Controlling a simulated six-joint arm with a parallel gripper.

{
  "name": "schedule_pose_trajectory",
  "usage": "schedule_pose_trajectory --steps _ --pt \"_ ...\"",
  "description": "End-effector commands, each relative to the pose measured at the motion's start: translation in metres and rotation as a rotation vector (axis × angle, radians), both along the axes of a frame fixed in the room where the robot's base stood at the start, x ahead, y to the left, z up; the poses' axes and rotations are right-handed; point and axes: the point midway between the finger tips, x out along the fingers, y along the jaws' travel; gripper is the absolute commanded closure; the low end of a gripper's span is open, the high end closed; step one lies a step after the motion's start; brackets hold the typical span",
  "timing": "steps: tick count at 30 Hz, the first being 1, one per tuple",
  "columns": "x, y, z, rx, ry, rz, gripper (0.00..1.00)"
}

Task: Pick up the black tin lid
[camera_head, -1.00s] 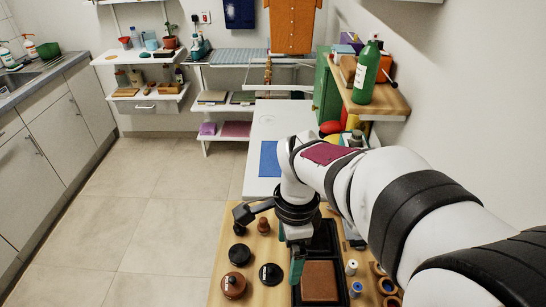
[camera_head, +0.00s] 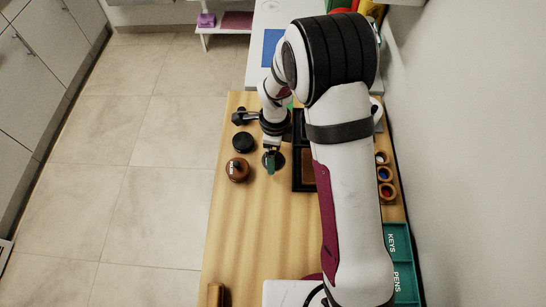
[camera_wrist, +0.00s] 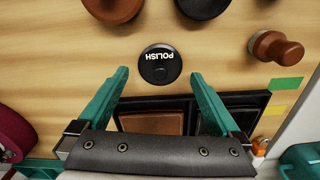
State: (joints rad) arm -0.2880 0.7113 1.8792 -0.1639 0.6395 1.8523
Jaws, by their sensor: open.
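The black tin lid (camera_wrist: 160,64), a round black disc marked POLISH in white, lies flat on the wooden table. In the wrist view it sits just beyond and between my gripper's fingertips (camera_wrist: 159,76). The green fingers are wide apart with nothing between them, and I see no contact with the lid. In the head view my gripper (camera_head: 270,162) hangs over the lid (camera_head: 280,159) and hides part of it.
A black tray (camera_head: 298,182) with a brown block lies close on the right. A wooden knob piece (camera_wrist: 275,48) is nearby. The front table is mostly clear.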

Motion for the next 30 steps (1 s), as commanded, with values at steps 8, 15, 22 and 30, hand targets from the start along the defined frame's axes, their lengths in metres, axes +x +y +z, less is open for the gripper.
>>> schedule_pose_trajectory --steps 8,15,22,30 --pt "0.0000 0.0008 -0.0173 0.002 -0.001 0.000 0.00" --pt "0.0000 0.0007 -0.0169 0.002 -0.001 0.001 0.32" --pt "0.0000 0.0007 -0.0167 0.002 -0.001 0.001 0.74" --pt "0.0002 0.0008 -0.0149 0.002 -0.001 0.001 0.77"
